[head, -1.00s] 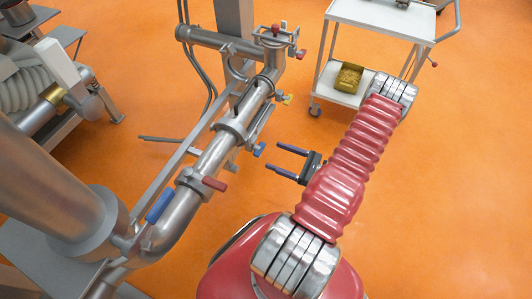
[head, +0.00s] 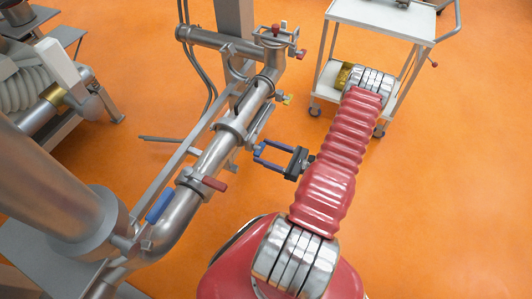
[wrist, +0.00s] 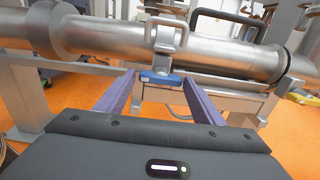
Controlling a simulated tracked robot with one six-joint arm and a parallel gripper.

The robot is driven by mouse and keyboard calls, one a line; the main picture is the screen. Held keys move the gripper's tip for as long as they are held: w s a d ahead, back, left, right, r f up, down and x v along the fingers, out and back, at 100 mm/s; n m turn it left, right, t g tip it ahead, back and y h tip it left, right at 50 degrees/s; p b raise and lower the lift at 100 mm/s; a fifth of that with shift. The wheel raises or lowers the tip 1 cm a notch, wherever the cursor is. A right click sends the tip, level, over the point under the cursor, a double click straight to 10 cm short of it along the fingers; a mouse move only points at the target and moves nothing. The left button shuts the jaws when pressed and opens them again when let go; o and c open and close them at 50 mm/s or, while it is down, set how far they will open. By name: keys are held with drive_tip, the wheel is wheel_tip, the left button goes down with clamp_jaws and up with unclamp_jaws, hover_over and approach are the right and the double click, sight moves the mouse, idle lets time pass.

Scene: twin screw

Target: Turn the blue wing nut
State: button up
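The blue wing nut (wrist: 160,78) hangs on a clamp on the silver pipe (wrist: 215,55), in the upper middle of the wrist view. In the head view it is small and hard to tell from my fingertips. My gripper (head: 260,151) reaches toward the pipe from the right with its two purple fingers apart. In the wrist view the fingers of my gripper (wrist: 158,80) stand one on each side of the wing nut, with a gap to each. Whether the tips are level with it in depth is hard to tell.
A red handle (head: 214,183) and a blue handle (head: 160,206) sit lower on the pipe. A yellow wing nut (head: 287,99) sits farther up it. A white cart (head: 375,22) stands behind my arm. Orange floor is clear to the right.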

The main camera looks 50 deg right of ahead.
drive_tip(key=c, duration=0.7)
drive_tip(key=shift+a, duration=0.1)
drive_tip(key=shift+c, duration=0.2)
drive_tip(key=shift+m, duration=0.6)
drive_tip(key=m, duration=2.6)
drive_tip(key=shift+f+m, duration=0.15)
drive_tip(key=shift+m, duration=0.25)
drive_tip(key=o, duration=1)
